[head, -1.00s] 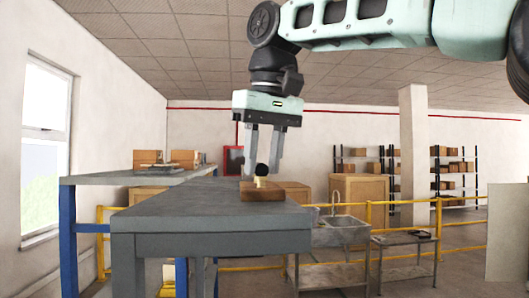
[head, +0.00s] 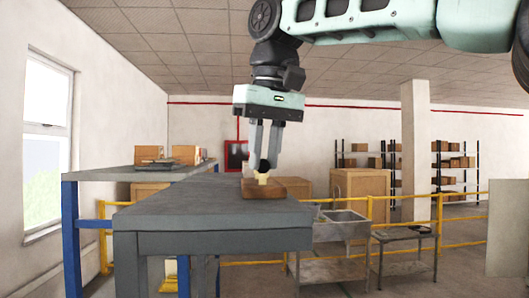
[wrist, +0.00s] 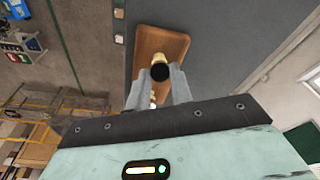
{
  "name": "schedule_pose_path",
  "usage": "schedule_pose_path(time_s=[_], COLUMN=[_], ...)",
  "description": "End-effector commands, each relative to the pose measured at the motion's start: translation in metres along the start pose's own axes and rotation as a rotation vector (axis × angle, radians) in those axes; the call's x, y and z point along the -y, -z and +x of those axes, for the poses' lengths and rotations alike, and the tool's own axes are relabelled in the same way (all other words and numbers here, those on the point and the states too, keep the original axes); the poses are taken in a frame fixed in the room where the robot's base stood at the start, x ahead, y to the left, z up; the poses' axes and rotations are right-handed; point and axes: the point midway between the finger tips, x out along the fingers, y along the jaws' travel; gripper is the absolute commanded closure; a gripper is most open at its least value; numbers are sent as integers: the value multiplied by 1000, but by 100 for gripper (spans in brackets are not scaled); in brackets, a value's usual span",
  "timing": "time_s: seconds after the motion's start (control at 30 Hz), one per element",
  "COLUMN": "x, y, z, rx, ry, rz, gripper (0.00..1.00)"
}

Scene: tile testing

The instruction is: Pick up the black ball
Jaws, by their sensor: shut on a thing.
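The black ball (head: 264,165) is between the fingertips of my gripper (head: 264,154), just above a small cream-coloured piece (head: 262,177) on a brown wooden board (head: 292,187). In the wrist view the ball (wrist: 160,73) shows dark between the two fingertips, with a cream part beside it. My gripper points down and is shut on the ball. I cannot tell whether the ball still touches the cream piece below it. The wrist view also shows the wooden board (wrist: 178,42) and another pale piece (wrist: 153,98) between the fingers.
A higher bench (head: 120,174) with boxes stands behind at left. A metal sink (head: 342,226) and a low side table (head: 402,239) stand at right, near yellow railings.

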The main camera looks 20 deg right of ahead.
Motion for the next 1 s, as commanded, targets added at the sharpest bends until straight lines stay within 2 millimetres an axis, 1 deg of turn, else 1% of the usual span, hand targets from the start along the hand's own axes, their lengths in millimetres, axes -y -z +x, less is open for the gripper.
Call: schedule_pose_path(time_s=[0.1,0.6,0.87,1.0], x=[0,0,0,0], y=[2,6,7,7], z=[-8,-31,-35,-45], rx=[0,0,-1,-1], ry=[0,0,0,0], rz=[1,0,0,0], gripper=[91,91,91,91])
